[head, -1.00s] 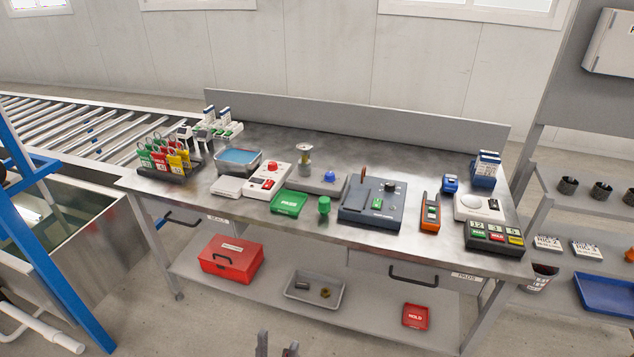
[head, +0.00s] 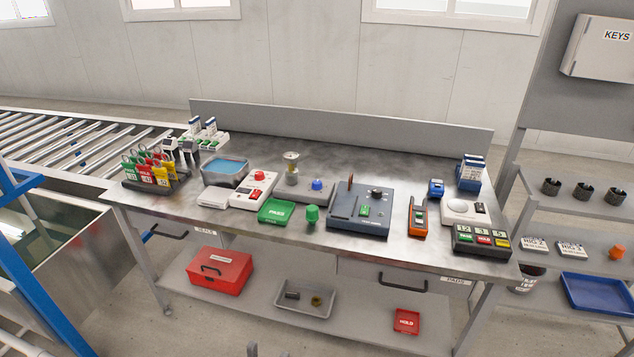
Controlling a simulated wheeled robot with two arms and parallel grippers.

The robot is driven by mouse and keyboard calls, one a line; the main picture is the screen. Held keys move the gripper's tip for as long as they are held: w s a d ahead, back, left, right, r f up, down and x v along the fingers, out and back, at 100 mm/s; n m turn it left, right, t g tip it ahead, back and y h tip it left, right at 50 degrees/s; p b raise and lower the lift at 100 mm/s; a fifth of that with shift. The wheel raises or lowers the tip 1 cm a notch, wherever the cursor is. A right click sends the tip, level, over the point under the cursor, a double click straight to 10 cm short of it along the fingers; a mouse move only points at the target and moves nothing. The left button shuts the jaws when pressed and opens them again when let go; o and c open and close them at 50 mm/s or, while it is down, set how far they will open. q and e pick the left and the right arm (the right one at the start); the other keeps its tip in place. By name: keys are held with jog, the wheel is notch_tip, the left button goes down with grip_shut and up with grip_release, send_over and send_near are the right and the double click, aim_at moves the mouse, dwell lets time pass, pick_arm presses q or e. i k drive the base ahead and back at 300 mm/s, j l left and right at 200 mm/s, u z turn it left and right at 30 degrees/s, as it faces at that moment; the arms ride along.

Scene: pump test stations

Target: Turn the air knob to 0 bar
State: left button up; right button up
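The grey-blue test unit (head: 345,215) stands on the metal bench, right of its middle. A small black knob (head: 376,192) is on its top right, with a green label below it. I cannot read a pressure scale, or tell for sure which knob is the air knob. A white box (head: 243,196) to the left bears a round red knob (head: 259,176). Only dark tips of what seems to be my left gripper (head: 268,353) show at the bottom edge, far from the bench top; its opening cannot be told. My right gripper is out of view.
A green tray (head: 276,211), a green knobbed piece (head: 312,214), an orange handheld device (head: 418,218) and a label block (head: 481,241) crowd the bench front. A roller conveyor (head: 70,142) is at left, shelving with a blue tray (head: 598,291) at right.

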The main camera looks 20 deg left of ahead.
aim_at(317, 184)
jog(key=i+j, duration=0.2)
jog(key=j, duration=0.15)
jog(key=i+j, duration=0.2)
jog(key=j, duration=0.2)
jog(key=i+j, duration=0.2)
jog(key=j, duration=0.15)
jog(key=i+j, duration=0.2)
jog(key=j, duration=0.2)
jog(key=i+j, duration=0.2)
jog(key=j, duration=0.15)
